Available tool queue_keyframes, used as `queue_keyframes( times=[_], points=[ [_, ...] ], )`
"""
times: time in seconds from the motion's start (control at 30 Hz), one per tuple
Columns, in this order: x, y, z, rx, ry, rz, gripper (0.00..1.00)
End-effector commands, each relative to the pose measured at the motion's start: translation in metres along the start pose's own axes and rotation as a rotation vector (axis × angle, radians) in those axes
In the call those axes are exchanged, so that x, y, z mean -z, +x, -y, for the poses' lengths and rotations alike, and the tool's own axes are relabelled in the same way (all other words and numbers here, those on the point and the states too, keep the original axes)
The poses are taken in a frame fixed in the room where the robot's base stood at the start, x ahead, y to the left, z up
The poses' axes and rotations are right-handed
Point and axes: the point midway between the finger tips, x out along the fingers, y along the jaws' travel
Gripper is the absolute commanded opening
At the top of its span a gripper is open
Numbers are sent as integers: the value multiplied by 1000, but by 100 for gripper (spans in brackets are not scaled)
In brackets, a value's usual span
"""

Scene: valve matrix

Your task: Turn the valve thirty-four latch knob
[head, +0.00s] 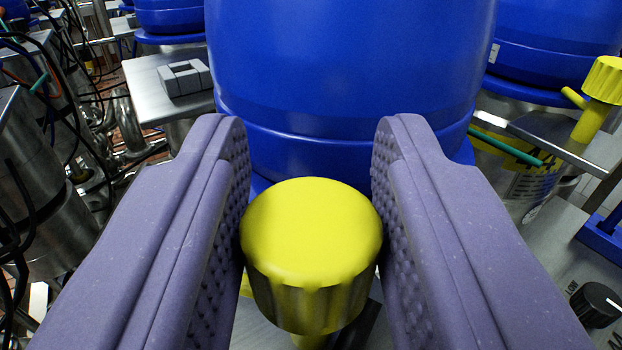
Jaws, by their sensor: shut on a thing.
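A yellow round knob (312,240) with a ribbed side stands upright at the lower middle of the head view. My gripper (311,215) has its two purple, dimpled fingers on either side of the knob. The inner pads press against its left and right sides, so the gripper is shut on it. The fingertips reach past the knob toward a large blue drum (350,80) behind it. The knob's stem shows only a little below the cap, and its base is mostly hidden. No number label is readable on this knob.
Another yellow knob (604,80) with a side lever stands at the upper right, beside another blue drum (555,45). A black dial (597,304) is at the lower right. Steel cylinders (40,180) and loose cables crowd the left side. A metal plate (150,85) is at the upper left.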

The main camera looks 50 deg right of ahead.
Motion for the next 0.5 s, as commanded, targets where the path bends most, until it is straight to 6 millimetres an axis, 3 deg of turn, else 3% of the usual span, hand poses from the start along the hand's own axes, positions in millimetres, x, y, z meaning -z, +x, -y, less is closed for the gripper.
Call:
queue_keyframes(
  times=[0.3,0.33,0.4,0.5],
  points=[
    [1,0,0,23,1,-1,8],
    [1,0,0,23,1,-1,45],
    [1,0,0,23,1,-1,58],
    [0,0,0,23,1,-1,58]
  ],
)
